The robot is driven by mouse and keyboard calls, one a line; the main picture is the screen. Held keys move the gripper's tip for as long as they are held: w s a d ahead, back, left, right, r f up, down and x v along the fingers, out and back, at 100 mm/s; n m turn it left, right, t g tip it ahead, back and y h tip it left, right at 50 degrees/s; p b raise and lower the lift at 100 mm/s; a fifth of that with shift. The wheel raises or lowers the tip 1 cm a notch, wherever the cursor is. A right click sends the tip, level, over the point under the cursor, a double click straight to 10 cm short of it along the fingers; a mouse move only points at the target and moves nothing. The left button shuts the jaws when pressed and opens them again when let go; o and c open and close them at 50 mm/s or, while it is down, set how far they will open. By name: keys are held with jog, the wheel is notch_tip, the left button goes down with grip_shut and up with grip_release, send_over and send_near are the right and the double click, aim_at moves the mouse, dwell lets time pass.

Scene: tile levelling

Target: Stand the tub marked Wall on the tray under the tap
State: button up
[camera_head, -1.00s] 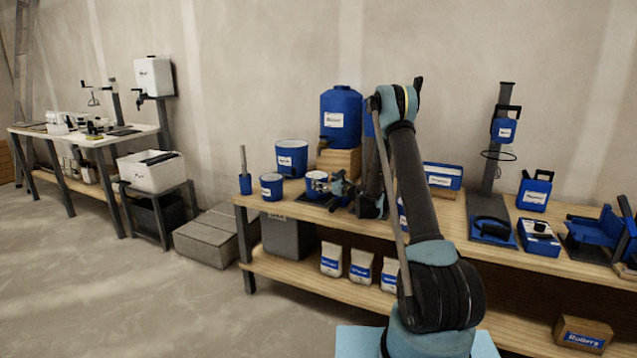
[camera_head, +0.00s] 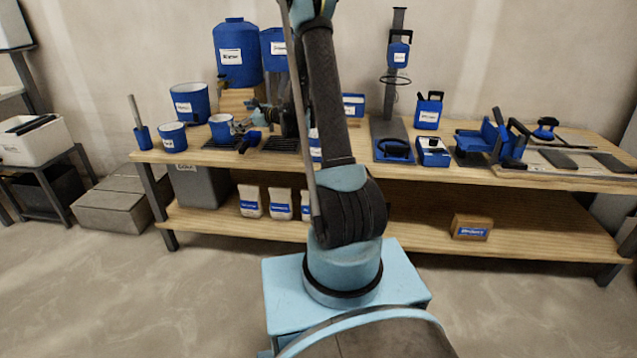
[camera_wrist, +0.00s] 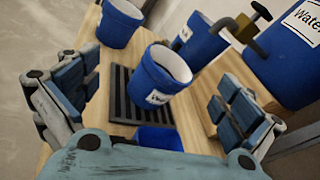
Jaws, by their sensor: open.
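A blue tub with a white label (camera_head: 221,131) stands upright below the tap of the water tank. In the wrist view this tub (camera_wrist: 160,88) appears to stand on the black slatted tray (camera_wrist: 118,95); its label is too small to read surely. The brass and black tap (camera_wrist: 244,27) is beyond the tub in the wrist view. My gripper (camera_wrist: 158,100) is open and empty, its fingers apart on either side of the view, with the tub beyond them. It is just right of the tub in the head view (camera_head: 254,118).
A second blue tub (camera_head: 172,137) and a larger bucket (camera_head: 190,102) stand left of the tray. The blue water tank (camera_head: 238,48) stands on a wooden block behind. A blue item (camera_wrist: 158,138) lies near my gripper. Bench tools crowd the right.

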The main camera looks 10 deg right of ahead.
jog(key=s+d+r+n+g+h, duration=0.15)
jog(key=s+n, duration=0.25)
jog(key=s, duration=0.4)
jog(key=s+d+r+n+g+h, duration=0.1)
jog(key=s+d+r+n+h, duration=0.2)
jog(key=s, duration=0.6)
jog(key=s+d+r+n+g+h, duration=0.1)
jog(key=s+d+r+n+g, duration=0.15)
jog(key=s+n, duration=0.4)
jog(key=s+d+f+n+g+h, duration=0.1)
jog(key=s+d, duration=0.4)
jog(key=s, duration=0.5)
jog(key=s+d+f+n+g+h, duration=0.1)
jog(key=s+d+f+n+h, duration=0.3)
jog(key=s, duration=0.7)
jog(key=s+d+f+n+h, duration=0.2)
jog(key=s+d, duration=0.4)
jog(key=s, duration=0.4)
notch_tip(320, 180, down, 3)
jog(key=shift+s+d+r+n+g, duration=0.1)
jog(key=shift+s+d+n+g, duration=0.05)
jog(key=shift+d+n+g, duration=0.35)
jog(key=shift+a, duration=0.15)
